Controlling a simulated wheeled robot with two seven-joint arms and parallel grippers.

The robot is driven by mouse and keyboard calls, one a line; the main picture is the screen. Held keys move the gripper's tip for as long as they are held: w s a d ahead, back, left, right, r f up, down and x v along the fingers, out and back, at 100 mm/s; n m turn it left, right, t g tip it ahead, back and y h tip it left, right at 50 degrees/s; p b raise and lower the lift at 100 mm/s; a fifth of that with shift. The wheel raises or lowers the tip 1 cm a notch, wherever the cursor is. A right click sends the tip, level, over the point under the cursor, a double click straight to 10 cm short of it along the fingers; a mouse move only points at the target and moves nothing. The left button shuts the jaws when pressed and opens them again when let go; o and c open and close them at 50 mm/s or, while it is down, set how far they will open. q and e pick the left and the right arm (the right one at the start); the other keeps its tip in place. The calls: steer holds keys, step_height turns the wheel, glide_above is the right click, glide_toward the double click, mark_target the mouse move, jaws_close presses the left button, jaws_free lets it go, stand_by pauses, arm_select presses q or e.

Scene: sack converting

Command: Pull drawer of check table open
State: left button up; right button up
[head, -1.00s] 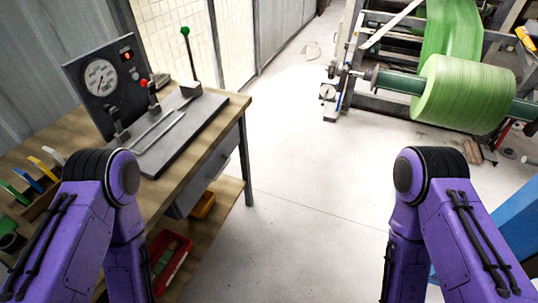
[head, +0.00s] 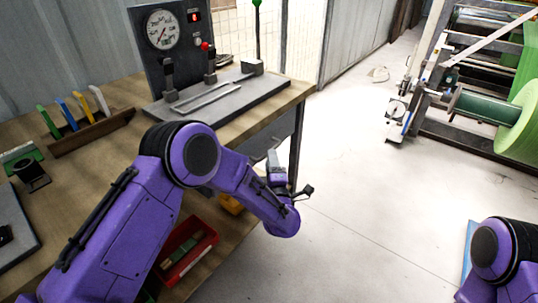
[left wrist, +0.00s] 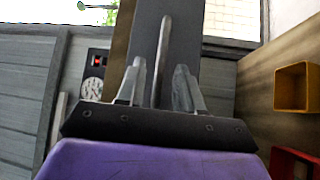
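The check table (head: 230,132) stands at the left in the head view, with a grey drawer (head: 262,142) under its top. The drawer looks closed. In the left wrist view, the dark drawer front (left wrist: 188,35) stands upright in the picture, with a bar handle (left wrist: 162,45) on it. My left gripper (head: 275,160) is at the drawer front. In the left wrist view its two fingers (left wrist: 158,85) are apart, one on each side of the handle's line; contact cannot be told. My right gripper is out of view; only part of that arm shows.
A gauge panel (head: 160,45) and lever fixture (head: 215,100) stand on the tabletop. A red bin (head: 187,250) and a yellow bin (head: 231,204) sit on the lower shelf, the yellow one near my left forearm. The floor (head: 360,190) right of the table is clear.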

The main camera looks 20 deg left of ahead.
arm_select(q)
steer(key=x, duration=0.4)
steer(key=shift+w+a, duration=0.1)
steer(key=shift+w, duration=0.15)
jaws_close()
steer(key=shift+f, duration=0.1)
